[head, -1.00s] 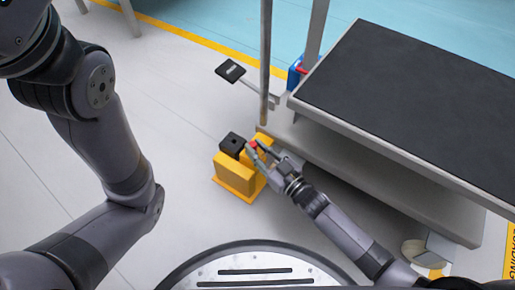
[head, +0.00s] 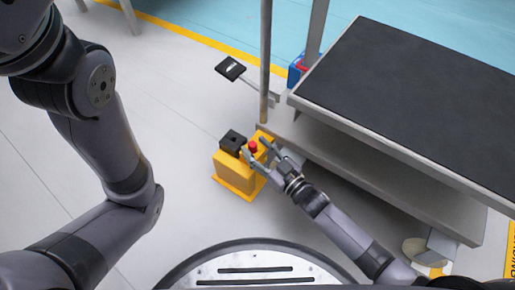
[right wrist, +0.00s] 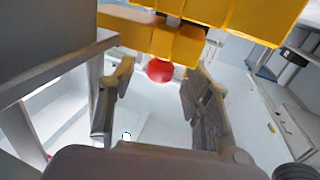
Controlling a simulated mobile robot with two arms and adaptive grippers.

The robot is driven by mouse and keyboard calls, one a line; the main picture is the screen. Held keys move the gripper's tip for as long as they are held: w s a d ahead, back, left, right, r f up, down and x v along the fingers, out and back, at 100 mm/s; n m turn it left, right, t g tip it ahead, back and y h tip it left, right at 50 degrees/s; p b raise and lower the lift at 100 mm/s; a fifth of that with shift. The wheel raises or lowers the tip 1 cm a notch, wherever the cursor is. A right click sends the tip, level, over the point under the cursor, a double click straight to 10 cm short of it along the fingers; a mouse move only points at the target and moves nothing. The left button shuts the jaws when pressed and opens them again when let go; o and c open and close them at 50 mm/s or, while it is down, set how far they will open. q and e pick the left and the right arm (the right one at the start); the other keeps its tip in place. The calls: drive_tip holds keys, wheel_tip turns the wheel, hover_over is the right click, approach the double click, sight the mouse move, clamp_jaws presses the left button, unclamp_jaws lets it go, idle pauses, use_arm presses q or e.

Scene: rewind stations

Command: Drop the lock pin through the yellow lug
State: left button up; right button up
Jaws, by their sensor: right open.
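The lock pin shows as a red knob (head: 253,146) at the yellow lug (head: 235,173), which stands on the floor beside the platform. In the right wrist view the red knob (right wrist: 160,71) is against the yellow lug (right wrist: 180,45). The pin's shaft is hidden, so I cannot tell how deep it sits. My right gripper (head: 254,145) is open, its fingers on either side of the red knob with gaps. In the right wrist view its fingers (right wrist: 158,82) are spread wide. My left arm shows in the head view, but its gripper does not.
A black block (head: 232,141) sits in the yellow piece. A thin grey post (head: 265,70) and a black pedal-like plate (head: 230,68) are just behind. The dark-topped platform (head: 410,85) fills the right side. Bare floor lies to the left.

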drive_tip(key=v, duration=1.2)
drive_tip(key=shift+s, duration=0.1)
